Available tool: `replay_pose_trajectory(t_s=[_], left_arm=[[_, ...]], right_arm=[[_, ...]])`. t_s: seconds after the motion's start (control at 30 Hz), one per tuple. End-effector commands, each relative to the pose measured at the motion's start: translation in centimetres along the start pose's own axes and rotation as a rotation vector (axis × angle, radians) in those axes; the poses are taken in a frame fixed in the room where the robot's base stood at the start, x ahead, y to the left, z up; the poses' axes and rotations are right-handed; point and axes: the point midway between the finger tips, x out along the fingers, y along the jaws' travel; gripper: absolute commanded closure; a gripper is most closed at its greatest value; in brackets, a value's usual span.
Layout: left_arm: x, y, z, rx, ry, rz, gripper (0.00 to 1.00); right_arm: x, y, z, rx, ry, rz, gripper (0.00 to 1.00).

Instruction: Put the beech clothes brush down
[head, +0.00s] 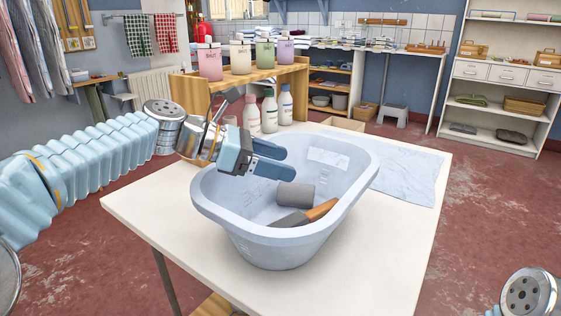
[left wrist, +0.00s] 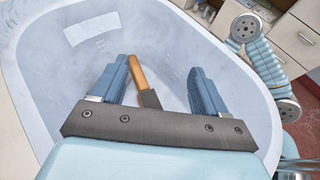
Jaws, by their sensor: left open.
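A pale blue-grey tub (head: 370,165) stands on the white table. In it lies the beech clothes brush (head: 321,210), with an orange-brown wooden handle and a dark grey end, tilted against the tub's near side. The brush also shows in the left wrist view (left wrist: 138,74), between and beyond the fingers; its lower end is partly hidden by the gripper body. My left gripper (head: 278,162) is open and empty over the tub, above and apart from the brush. Its two blue fingers (left wrist: 165,80) are spread wide. My right gripper is out of view.
A rounded grey block (head: 295,195) lies in the tub beside the brush. Several bottles (head: 269,111) stand behind it, near a wooden shelf with jars. A pale cloth (head: 405,170) lies right of the tub. The table's front left (head: 165,215) is bare.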

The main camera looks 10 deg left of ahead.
Motion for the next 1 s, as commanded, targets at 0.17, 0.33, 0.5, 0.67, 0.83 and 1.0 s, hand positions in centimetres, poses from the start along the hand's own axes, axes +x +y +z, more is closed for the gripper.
replay_pose_trajectory(t_s=[0.17, 0.33, 0.5, 0.67, 0.83, 1.0], left_arm=[[-3.9, 0.1, 0.1, -0.001, -0.002, 0.006, 0.26], [-7.8, 0.1, 0.1, 0.000, 0.000, 0.005, 0.26], [-10.2, 0.1, 0.1, 0.000, 0.000, 0.003, 0.26], [-11.0, 0.0, 0.0, 0.000, 0.000, 0.001, 0.26], [-11.0, 0.0, 0.0, 0.000, 0.000, 0.001, 0.26], [-11.0, 0.0, 0.0, 0.000, 0.000, 0.001, 0.26]], right_arm=[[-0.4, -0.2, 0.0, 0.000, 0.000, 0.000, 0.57], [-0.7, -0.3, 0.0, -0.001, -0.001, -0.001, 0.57], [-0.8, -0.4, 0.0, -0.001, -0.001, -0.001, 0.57], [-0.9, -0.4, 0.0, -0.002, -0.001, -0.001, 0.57], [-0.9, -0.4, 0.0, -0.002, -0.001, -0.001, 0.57], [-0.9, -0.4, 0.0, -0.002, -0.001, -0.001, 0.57]])
